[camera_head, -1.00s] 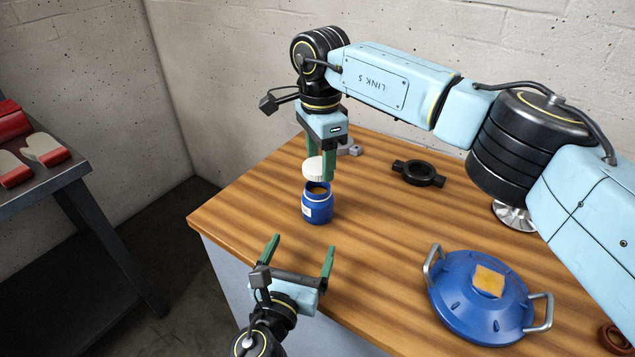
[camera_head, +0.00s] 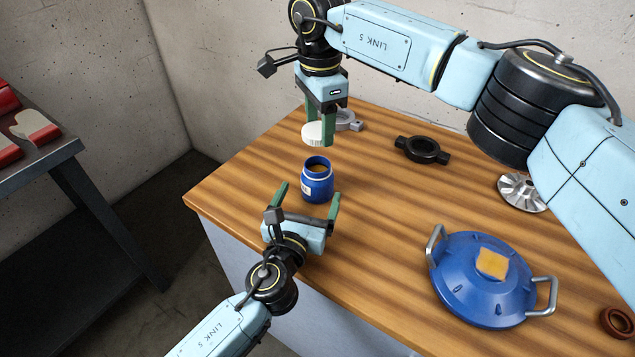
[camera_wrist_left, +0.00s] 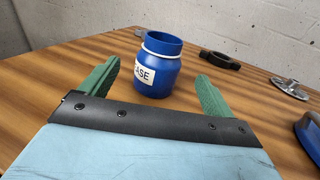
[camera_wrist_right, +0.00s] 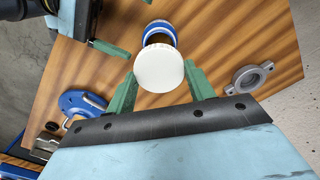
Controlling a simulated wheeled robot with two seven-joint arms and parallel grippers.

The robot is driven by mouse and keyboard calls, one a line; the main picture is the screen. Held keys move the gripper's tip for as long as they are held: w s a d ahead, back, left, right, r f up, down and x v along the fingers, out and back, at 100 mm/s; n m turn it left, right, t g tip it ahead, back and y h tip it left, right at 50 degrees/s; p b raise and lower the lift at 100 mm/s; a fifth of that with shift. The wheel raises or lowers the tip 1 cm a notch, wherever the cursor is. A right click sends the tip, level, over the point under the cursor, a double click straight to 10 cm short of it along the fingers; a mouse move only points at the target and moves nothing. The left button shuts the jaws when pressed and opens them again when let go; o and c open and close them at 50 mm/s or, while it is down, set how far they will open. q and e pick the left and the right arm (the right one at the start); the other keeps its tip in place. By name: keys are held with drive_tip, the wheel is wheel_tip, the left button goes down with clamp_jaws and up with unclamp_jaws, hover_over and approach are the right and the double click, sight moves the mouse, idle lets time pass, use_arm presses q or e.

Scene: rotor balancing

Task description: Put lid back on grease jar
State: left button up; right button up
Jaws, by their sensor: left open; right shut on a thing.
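The blue grease jar (camera_head: 317,183) stands upright and uncovered on the wooden table, with brown content at its mouth. In the left wrist view the jar (camera_wrist_left: 158,68) shows a white label and stands ahead, between the finger lines. My left gripper (camera_head: 310,196) is open, its fingers pointing at the jar, low and close to it. My right gripper (camera_head: 325,128) is shut on the white lid (camera_head: 314,132) and holds it above the jar, slightly to the far side. In the right wrist view the lid (camera_wrist_right: 158,68) partly covers the jar (camera_wrist_right: 160,32).
A black two-eared ring (camera_head: 422,150), a grey clamp-like part (camera_head: 348,121) and a silver finned rotor (camera_head: 520,190) lie toward the back. A blue housing with handles (camera_head: 470,292) bears a yellow block (camera_head: 491,263). A brown ring (camera_head: 617,321) is at right.

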sight(314, 184)
use_arm(q)
drive_tip(key=x, duration=0.7)
drive_tip(key=shift+w, duration=0.15)
drive_tip(key=c, duration=1.4)
drive_tip(key=shift+c, duration=0.2)
use_arm(e)
drive_tip(key=shift+f, duration=2.55)
